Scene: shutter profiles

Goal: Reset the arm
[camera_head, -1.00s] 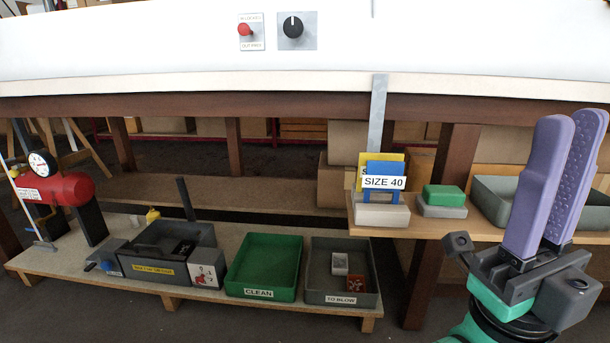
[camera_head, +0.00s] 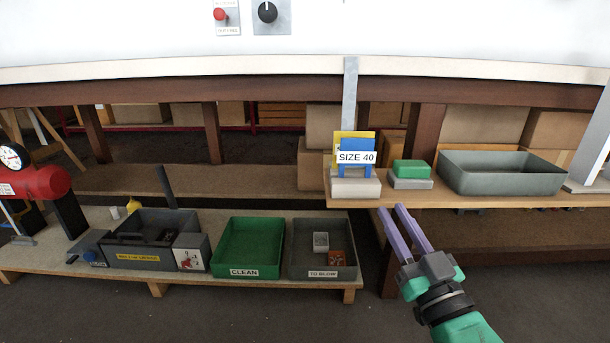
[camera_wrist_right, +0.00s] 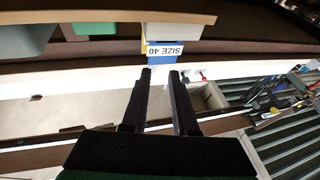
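My right gripper (camera_head: 401,222) is in the lower right of the head view, in front of the shelf edge below the SIZE 40 sign (camera_head: 356,157). Its two purple fingers point up and are spread a little apart, with nothing visible between them. In the right wrist view the dark fingers (camera_wrist_right: 160,72) also stand apart and empty, and the SIZE 40 sign (camera_wrist_right: 165,50) shows upside down beyond their tips. My left gripper is not in view.
A green bin marked CLEAN (camera_head: 247,272) and a grey bin marked TO BLOW (camera_head: 323,274), holding two small blocks, stand on the low bench. A grey tray (camera_head: 500,178) and a green block (camera_head: 411,168) sit on the right shelf. Dark floor is free in front.

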